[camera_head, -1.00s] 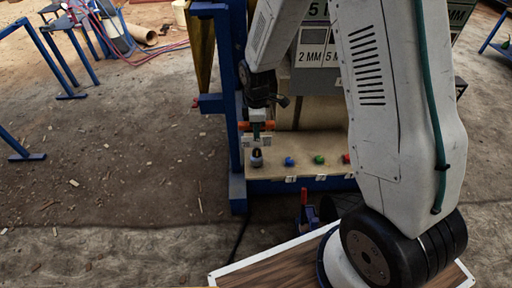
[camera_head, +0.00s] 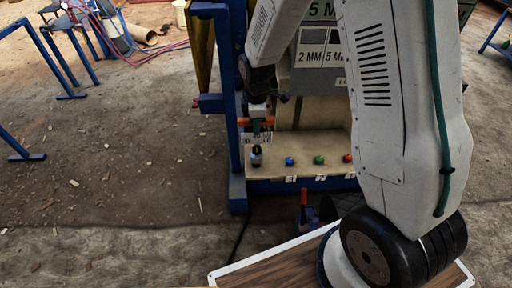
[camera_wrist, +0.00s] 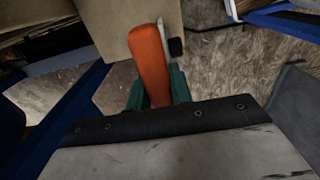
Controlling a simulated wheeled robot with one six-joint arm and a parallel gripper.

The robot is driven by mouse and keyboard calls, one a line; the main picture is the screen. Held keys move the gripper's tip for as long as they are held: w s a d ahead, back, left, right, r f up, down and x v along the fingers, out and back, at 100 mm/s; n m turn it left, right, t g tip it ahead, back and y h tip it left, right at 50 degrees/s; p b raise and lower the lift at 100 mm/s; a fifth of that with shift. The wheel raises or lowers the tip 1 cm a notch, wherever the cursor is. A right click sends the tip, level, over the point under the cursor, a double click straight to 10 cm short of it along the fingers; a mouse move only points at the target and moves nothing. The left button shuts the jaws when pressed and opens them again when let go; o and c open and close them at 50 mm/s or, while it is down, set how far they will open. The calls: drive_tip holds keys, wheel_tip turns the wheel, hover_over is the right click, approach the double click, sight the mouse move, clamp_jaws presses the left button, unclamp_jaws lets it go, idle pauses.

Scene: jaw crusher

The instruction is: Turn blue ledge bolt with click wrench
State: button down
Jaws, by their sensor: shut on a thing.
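My gripper (camera_head: 257,124) is above the left end of the ledge (camera_head: 272,174). In the wrist view, its teal fingers (camera_wrist: 157,88) are shut on an orange handle (camera_wrist: 150,58), which I take to be the click wrench. Orange also shows beside the gripper in the head view. The blue bolt (camera_head: 289,161) stands upright on the ledge, to the right of the gripper and apart from it. The wrench's working end is not clear to me.
A dark-topped piece (camera_head: 256,155) stands on the ledge below the gripper. A green bolt (camera_head: 319,159) and a red bolt (camera_head: 347,158) stand right of the blue one. A blue post (camera_head: 235,120) rises close left. Open floor lies farther left.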

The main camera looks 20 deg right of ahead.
drive_tip(key=shift+r, duration=0.3)
idle(0.5)
drive_tip(key=s+d+r+m, duration=0.2)
drive_tip(key=d+m, duration=0.1)
drive_tip(key=d, duration=0.3)
drive_tip(key=s+d+r+m, duration=0.2)
drive_tip(key=d+r+m, duration=0.1)
drive_tip(key=d, duration=0.3)
drive_tip(key=shift+d, duration=0.2)
